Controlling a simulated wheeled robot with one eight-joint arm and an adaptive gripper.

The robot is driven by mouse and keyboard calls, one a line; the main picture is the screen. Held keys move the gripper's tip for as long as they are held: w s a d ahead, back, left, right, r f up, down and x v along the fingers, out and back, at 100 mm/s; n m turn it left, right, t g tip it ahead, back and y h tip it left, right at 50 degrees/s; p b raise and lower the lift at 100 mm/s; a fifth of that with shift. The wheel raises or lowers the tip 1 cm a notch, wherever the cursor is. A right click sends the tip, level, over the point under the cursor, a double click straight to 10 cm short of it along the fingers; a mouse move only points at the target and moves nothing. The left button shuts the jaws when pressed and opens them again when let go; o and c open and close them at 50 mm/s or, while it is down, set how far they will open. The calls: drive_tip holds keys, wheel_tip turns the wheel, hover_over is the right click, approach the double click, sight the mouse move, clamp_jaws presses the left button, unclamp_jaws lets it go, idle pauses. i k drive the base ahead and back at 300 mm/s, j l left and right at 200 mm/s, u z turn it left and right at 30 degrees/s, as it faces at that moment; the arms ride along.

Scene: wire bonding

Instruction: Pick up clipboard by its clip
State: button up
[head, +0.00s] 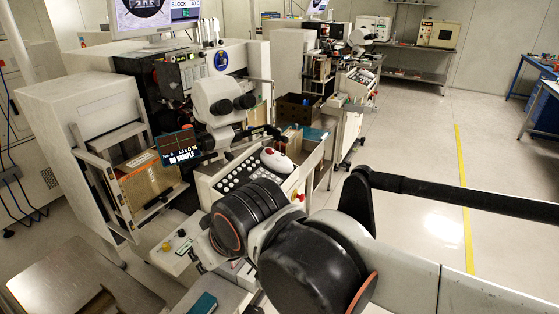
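I cannot single out the clipboard or its clip with certainty. A brown flat panel (148,186) stands upright in a metal frame at the left side of the near bonding machine; I cannot tell whether it is a clipboard. A brown piece (98,304) also shows at the bottom edge, over the grey metal surface, cut off by the frame. My arm, with large black joints, reaches from the right across the lower middle. My gripper's fingers cannot be made out, and the arm's joints cover part of the bench.
The near bonding machine carries a microscope (221,100), a dark sign (178,147) reading "NO SAMPLE" and a keypad (240,172). A grey metal surface (60,275) lies at lower left. A second workstation (335,70) stands behind. Open floor (425,150) lies to the right, with a yellow line.

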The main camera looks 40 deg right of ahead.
sight(310, 134)
drive_tip(key=z, duration=1.55)
drive_tip(key=i+l+u, duration=0.4)
drive_tip(key=i+l, duration=0.5)
drive_tip(key=i, duration=0.4)
drive_tip(key=i+l+u, duration=0.45)
drive_tip(key=i+l, duration=0.7)
drive_tip(key=l, duration=0.15)
